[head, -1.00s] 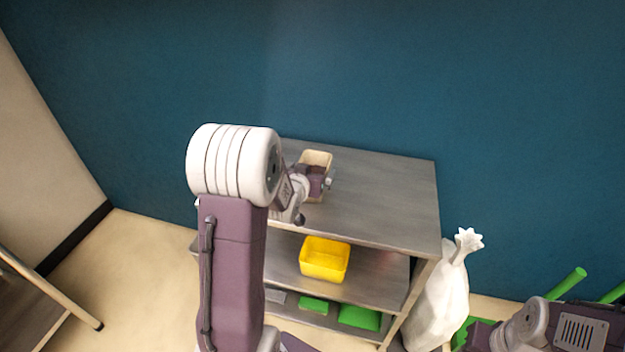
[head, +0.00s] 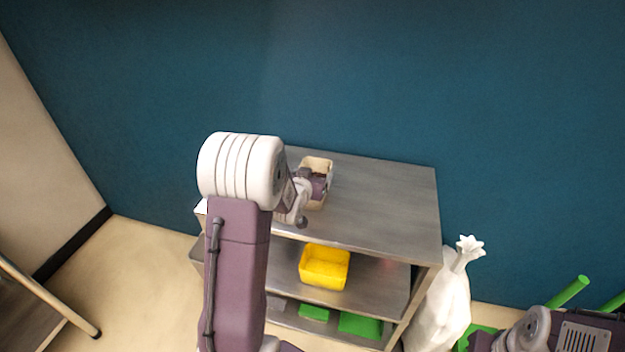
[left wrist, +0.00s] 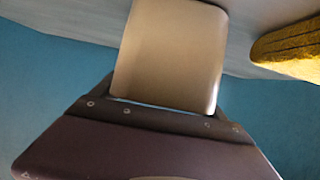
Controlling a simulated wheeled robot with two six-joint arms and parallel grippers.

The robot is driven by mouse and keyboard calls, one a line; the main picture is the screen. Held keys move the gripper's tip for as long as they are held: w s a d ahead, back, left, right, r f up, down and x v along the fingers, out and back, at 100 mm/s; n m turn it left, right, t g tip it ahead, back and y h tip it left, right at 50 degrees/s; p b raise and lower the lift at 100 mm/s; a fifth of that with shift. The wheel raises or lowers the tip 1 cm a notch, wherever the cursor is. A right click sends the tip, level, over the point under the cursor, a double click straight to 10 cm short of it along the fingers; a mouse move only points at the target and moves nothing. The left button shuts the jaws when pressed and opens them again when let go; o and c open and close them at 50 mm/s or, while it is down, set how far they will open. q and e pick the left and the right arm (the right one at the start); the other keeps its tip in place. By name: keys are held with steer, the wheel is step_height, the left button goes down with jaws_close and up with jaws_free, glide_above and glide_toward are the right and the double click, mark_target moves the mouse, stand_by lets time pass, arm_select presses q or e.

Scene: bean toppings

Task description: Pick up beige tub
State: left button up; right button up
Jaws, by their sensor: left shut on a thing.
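The beige tub (head: 316,162) is at the back left of the metal shelf unit's top in the head view. My left gripper (head: 318,183) is shut on it, and its jaws cover much of the tub's middle. I cannot tell whether the tub touches the top or hangs just above it. In the left wrist view, a smooth beige surface of the tub (left wrist: 172,55) fills the top middle, right against my gripper's dark body. My right gripper is out of view; only part of my right arm shows at the bottom right.
The metal shelf unit (head: 390,205) has a clear top to the right. A yellow tub (head: 324,267) sits on the shelf below, with green items (head: 360,325) lower down. A white sack (head: 445,295) stands at the right. The blue wall (head: 400,80) is close behind.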

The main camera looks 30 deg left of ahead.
arm_select(q)
steer(key=s+d+r+p, duration=0.2)
steer(key=d+r+p, duration=0.1)
steer(key=d+r, duration=0.8)
steer(key=shift+s+d+p, duration=0.2)
steer(key=shift+s+p, duration=0.1)
steer(key=shift+s, duration=0.05)
steer(key=shift+f, duration=0.1)
